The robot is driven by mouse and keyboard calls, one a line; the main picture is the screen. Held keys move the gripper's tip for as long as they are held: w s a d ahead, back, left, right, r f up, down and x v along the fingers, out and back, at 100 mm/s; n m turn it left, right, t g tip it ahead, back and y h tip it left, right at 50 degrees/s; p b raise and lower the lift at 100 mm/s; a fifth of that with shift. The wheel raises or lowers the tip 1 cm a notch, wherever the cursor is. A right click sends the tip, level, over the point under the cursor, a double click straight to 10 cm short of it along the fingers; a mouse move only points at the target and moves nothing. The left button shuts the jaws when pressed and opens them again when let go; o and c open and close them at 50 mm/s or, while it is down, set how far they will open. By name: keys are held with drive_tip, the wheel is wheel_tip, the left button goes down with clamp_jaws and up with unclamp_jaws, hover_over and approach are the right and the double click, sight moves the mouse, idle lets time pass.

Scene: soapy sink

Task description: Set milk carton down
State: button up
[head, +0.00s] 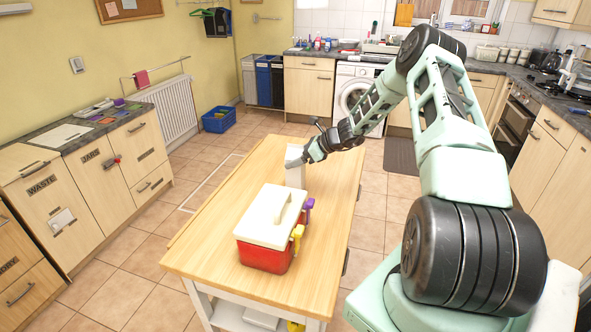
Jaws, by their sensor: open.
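A white milk carton (294,172) stands upright on the wooden table (205,251), behind the cool box. My gripper (309,155) is at the carton's upper right side and hides part of it. The gripper is open. The fingers are small here, and I cannot tell whether they touch the carton.
A red cool box (264,256) with a white lid and handle stands on the table in front of the carton, with yellow and purple clips on its right side. The table's left and front parts are bare. Counters with drawers (83,182) line the left wall.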

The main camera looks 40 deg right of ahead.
drive_tip(key=shift+w+a+f, duration=0.1)
drive_tip(key=shift+w+f, duration=0.1)
drive_tip(key=shift+w, duration=0.05)
clamp_jaws()
drive_tip(key=shift+r, duration=0.1)
